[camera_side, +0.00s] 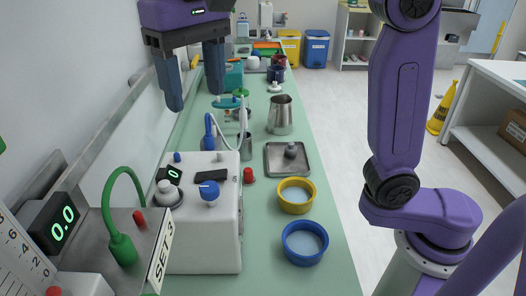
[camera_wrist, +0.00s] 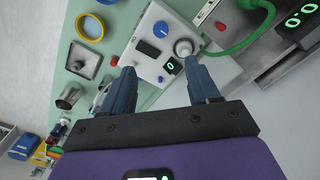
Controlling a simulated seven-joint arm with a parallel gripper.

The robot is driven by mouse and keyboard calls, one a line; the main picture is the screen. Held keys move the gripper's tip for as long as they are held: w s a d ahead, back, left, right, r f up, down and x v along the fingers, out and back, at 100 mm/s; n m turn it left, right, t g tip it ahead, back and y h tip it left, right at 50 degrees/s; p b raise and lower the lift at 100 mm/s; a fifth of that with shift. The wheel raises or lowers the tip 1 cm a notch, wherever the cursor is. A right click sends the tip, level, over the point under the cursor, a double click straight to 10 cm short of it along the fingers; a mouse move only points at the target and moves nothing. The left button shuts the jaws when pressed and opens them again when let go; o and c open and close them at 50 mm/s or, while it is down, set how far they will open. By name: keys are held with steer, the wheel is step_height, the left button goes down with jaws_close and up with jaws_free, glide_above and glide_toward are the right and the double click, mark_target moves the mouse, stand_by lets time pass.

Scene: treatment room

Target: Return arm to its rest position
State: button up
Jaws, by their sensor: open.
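My gripper (camera_side: 191,82) is raised at the upper left of the side view, above the long green counter (camera_side: 325,255). Its two dark blue-grey fingers are apart with nothing between them. In the wrist view my gripper (camera_wrist: 157,80) also shows open and empty, with a white device (camera_wrist: 150,42) beyond its fingertips. That white device (camera_side: 205,240) stands on the counter, below the gripper in the side view, with a blue knob and a small display. My purple arm stands at the right of the side view.
A blue ring dish (camera_side: 305,243), yellow ring dish (camera_side: 296,195), metal tray (camera_side: 290,160) and steel jug (camera_side: 280,115) stand on the counter. A green hose (camera_side: 122,200) arches at left by the SET 3 panel. Open floor lies right of the counter.

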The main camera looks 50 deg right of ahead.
steer(key=s+d+f+n, duration=0.6)
steer(key=s+d+f, duration=0.2)
steer(key=d+f, duration=0.3)
steer(key=s+d+f+n, duration=0.6)
steer(key=s+d+f, duration=0.3)
steer(key=d+f, duration=0.3)
steer(key=shift+s+d+n, duration=0.15)
steer(key=shift+s+n, duration=0.1)
steer(key=shift+n, duration=0.05)
